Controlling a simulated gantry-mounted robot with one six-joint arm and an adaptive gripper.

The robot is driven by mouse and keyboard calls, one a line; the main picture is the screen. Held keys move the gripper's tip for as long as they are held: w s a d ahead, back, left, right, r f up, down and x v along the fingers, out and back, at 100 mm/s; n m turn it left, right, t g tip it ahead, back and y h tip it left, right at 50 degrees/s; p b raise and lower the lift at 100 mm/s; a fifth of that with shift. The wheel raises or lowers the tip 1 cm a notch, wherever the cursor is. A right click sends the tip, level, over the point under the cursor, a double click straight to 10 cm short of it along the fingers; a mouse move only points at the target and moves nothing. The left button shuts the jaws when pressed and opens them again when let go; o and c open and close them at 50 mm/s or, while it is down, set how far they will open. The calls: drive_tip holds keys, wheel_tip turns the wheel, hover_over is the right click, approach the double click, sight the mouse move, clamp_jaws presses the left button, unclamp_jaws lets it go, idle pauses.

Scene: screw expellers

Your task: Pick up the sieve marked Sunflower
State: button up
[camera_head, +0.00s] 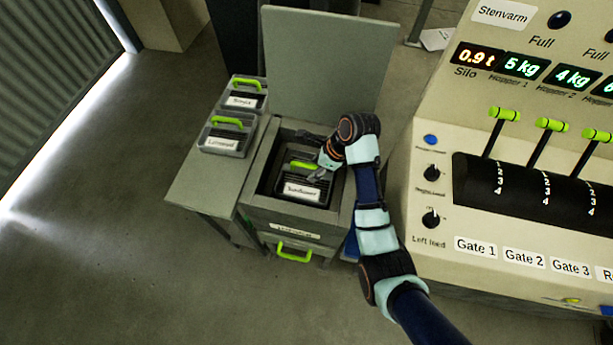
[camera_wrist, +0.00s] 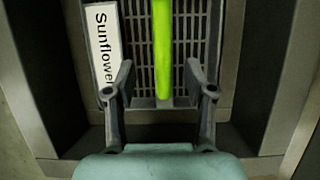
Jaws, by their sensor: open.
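The sieve marked Sunflower (camera_head: 303,191) sits down inside the open square well of a grey box. It has a dark slatted grid, a white label and a green bar handle. In the wrist view the label (camera_wrist: 103,48) reads "Sunflower" and the green handle (camera_wrist: 162,48) runs up the middle. My gripper (camera_head: 322,163) is over the sieve at the handle's right end. In the wrist view my gripper (camera_wrist: 158,78) is open, one finger on each side of the handle's near end, apart from it. The handle's contact with the sieve is partly hidden.
Two more sieves with green handles, one at the back (camera_head: 244,94) and one nearer (camera_head: 228,134), stand on a side shelf (camera_head: 190,185) to the left. The box's lid (camera_head: 328,55) stands raised behind. A control panel (camera_head: 520,200) with levers is close on the right.

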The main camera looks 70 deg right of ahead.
sight(307, 171)
drive_tip(key=b+x, duration=0.1)
drive_tip(key=x, duration=0.1)
drive_tip(key=w+b+x, duration=0.1)
drive_tip(key=b+x, duration=0.1)
drive_tip(key=x, duration=0.1)
drive_tip(key=shift+d, duration=0.15)
drive_tip(key=shift+r, duration=0.15)
clamp_jaws()
